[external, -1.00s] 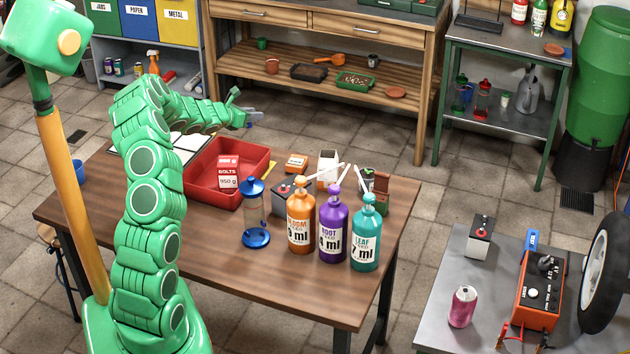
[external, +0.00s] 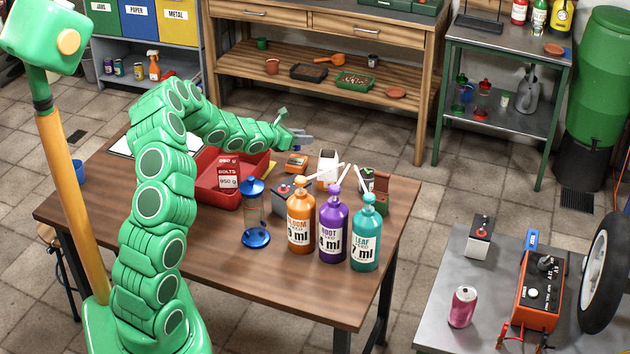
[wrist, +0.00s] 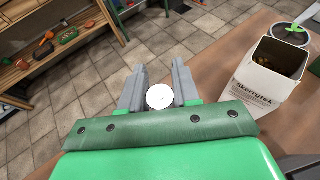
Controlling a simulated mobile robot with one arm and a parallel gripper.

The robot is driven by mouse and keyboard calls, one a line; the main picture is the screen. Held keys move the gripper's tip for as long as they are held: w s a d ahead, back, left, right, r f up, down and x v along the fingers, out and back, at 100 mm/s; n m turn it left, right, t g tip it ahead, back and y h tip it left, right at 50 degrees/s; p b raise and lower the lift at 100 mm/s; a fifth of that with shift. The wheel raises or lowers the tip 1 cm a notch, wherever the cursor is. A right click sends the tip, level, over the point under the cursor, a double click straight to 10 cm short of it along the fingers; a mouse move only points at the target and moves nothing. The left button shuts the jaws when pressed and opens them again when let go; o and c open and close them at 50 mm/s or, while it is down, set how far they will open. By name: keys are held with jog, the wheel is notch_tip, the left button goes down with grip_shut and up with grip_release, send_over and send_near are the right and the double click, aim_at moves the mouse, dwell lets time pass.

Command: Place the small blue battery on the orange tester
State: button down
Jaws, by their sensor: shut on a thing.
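My gripper (external: 302,139) is above the back edge of the wooden table, pointing right. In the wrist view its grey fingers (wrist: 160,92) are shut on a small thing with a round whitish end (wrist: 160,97). Its side colour is hidden, so I cannot tell whether it is the blue battery. A small orange box (external: 296,162) lies on the wooden table below my gripper. A larger orange device (external: 531,303) with black knobs stands on the grey table at the right. A blue block (external: 532,239) is at its far end. I cannot tell which orange thing is the tester.
The wooden table (external: 190,257) holds a red tray (external: 205,190), a white carton (external: 328,168), a blue-capped jar (external: 254,212) and orange, purple and teal bottles (external: 333,228). The front left tabletop is clear.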

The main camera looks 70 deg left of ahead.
jog(key=shift+f, duration=1.95)
jog(key=shift+f, duration=0.15)
jog(key=c, duration=0.8)
grip_release()
jog(key=shift+v, duration=6.05)
